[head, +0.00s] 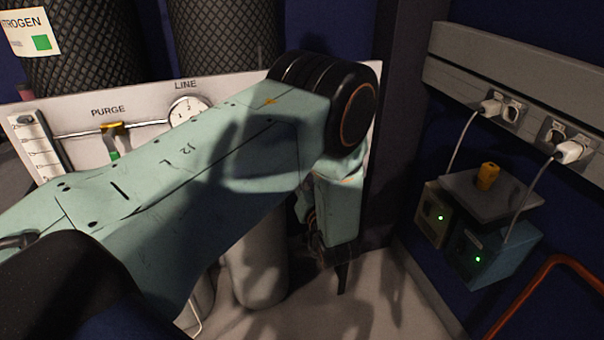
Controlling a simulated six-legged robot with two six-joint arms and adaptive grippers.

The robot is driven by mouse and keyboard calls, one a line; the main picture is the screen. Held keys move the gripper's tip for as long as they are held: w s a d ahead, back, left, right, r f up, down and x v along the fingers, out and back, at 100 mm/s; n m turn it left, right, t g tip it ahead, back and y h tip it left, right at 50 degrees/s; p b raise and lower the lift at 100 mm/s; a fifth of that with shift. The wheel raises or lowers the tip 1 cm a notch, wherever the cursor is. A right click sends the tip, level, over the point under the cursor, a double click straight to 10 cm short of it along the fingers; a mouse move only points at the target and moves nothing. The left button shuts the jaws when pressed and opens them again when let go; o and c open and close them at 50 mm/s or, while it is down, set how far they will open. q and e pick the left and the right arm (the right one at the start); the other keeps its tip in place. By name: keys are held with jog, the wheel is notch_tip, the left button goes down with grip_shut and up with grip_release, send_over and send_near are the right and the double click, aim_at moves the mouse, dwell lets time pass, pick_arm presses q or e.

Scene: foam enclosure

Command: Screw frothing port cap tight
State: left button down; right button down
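My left arm reaches in from the left and covers the middle of the head view. Its gripper (342,278) hangs below the wrist at the lower centre. Only a dark finger shows clearly, so I cannot tell its opening or whether it holds anything. A pale cylinder (258,265) stands behind and left of the gripper, its upper part hidden by my arm. I cannot make out the frothing port or its cap for sure; my arm hides much of that area. My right gripper is not in view.
A white panel (75,118) marked PURGE and LINE holds a gauge (188,110) and a brass valve (113,128). At right, a small shelf (490,198) bears a yellow-orange piece (487,176) above boxes with green lights. White plugs (568,152) sit in the wall rail.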

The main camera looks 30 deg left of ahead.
pick_arm(q)
jog(key=shift+m+p, duration=0.4)
jog(key=shift+m, duration=0.7)
jog(key=c, duration=1.1)
grip_release()
jog(key=shift+o, duration=0.2)
jog(key=v, duration=0.7)
jog(key=shift+s+d, duration=0.15)
jog(key=shift+d, duration=0.05)
